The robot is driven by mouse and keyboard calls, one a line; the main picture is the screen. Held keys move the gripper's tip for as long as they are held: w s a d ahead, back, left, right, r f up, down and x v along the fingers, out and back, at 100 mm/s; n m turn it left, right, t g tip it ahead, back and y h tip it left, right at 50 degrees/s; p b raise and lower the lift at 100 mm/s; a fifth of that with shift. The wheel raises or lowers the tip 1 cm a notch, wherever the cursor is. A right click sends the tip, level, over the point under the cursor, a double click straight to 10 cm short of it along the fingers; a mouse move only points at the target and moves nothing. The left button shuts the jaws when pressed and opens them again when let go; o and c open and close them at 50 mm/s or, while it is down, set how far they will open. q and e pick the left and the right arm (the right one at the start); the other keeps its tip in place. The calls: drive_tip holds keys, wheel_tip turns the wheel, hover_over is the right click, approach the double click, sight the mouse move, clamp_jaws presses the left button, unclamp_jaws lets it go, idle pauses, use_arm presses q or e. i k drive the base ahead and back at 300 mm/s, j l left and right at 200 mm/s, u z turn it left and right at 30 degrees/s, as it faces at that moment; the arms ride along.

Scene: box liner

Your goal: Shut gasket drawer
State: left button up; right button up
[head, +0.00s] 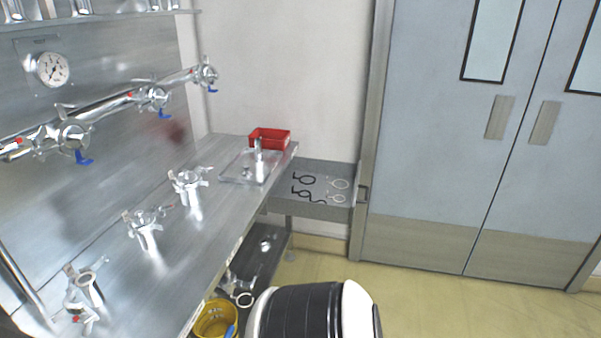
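The gasket drawer (331,211) is pulled out from the right end of the steel bench, near its far corner. It is a shallow grey metal tray, open at the top. Black gaskets (303,179) and pale ring gaskets (340,184) lie on its floor. A small handle (363,193) shows at its right end, close to the door frame. Neither of my grippers shows in the head view. A black and white part of my own body fills the bottom middle, well in front of the drawer.
The steel bench (225,222) holds several metal valve fittings, a clear tray (250,167) and a red bin (270,138). A yellow bucket (215,318) stands below, beside a lower shelf (258,262). Closed grey double doors (440,150) stand at right; the floor before them is clear.

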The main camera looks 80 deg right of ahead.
sight(282, 200)
drive_tip(key=k+l+z, duration=0.15)
drive_tip(key=k+z, duration=0.3)
drive_tip(key=k, duration=0.35)
drive_tip(key=z, duration=2.15)
drive_tip(key=i+z, duration=0.1)
